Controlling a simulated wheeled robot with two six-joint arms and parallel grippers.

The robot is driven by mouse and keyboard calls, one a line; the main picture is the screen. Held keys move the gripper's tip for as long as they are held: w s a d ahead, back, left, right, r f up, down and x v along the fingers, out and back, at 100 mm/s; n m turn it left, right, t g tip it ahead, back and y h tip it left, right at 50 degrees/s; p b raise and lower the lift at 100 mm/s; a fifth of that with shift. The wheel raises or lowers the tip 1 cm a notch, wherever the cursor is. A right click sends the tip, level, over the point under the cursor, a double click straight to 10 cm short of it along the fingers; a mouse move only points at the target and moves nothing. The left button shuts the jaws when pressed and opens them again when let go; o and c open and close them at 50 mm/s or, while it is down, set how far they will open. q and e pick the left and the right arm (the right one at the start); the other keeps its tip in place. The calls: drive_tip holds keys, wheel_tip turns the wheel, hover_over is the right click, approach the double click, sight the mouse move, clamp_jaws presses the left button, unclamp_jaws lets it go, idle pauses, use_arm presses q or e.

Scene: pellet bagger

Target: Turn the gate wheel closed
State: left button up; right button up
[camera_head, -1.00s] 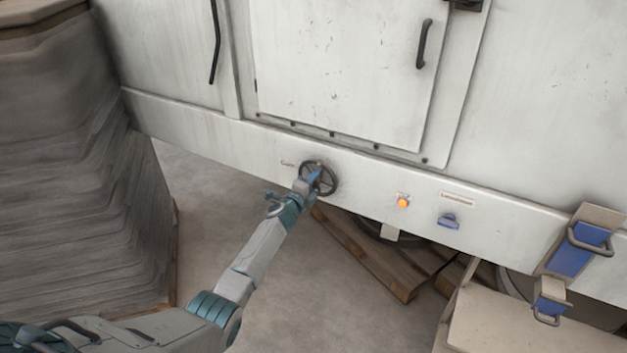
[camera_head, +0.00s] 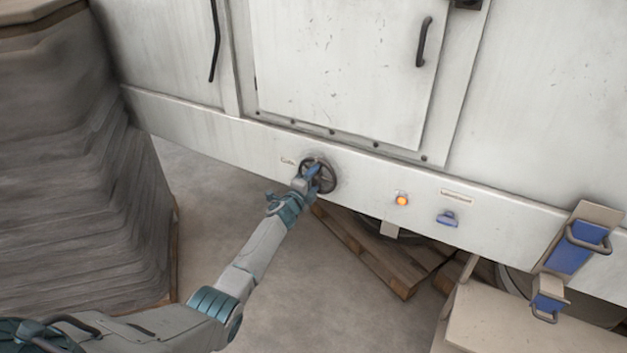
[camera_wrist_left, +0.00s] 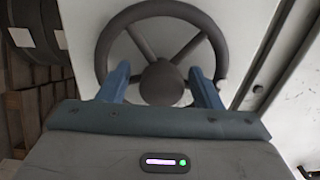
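The gate wheel (camera_head: 326,186) is a dark spoked handwheel on the white machine's lower panel, just right of a small label. My left gripper (camera_head: 314,172) is at the wheel, covering part of its left side. In the left wrist view the wheel (camera_wrist_left: 160,12) fills the upper middle, with its round hub between the two blue fingers of my left gripper (camera_wrist_left: 160,78). The fingers stand wide apart, one on each side of the hub. I cannot tell whether they touch the rim or spokes. My right gripper is not in view.
An orange lit button (camera_head: 401,200) and a blue knob (camera_head: 447,218) sit on the panel right of the wheel. A tall grey stack (camera_head: 75,180) stands at left. A wooden pallet (camera_head: 375,262) lies below the panel. A beige table (camera_head: 510,325) is at lower right.

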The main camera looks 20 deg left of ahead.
use_arm(q)
drive_tip(key=shift+s, duration=0.4)
drive_tip(key=s+p, duration=0.2)
drive_tip(key=s, duration=0.8)
drive_tip(key=shift+a, duration=0.4)
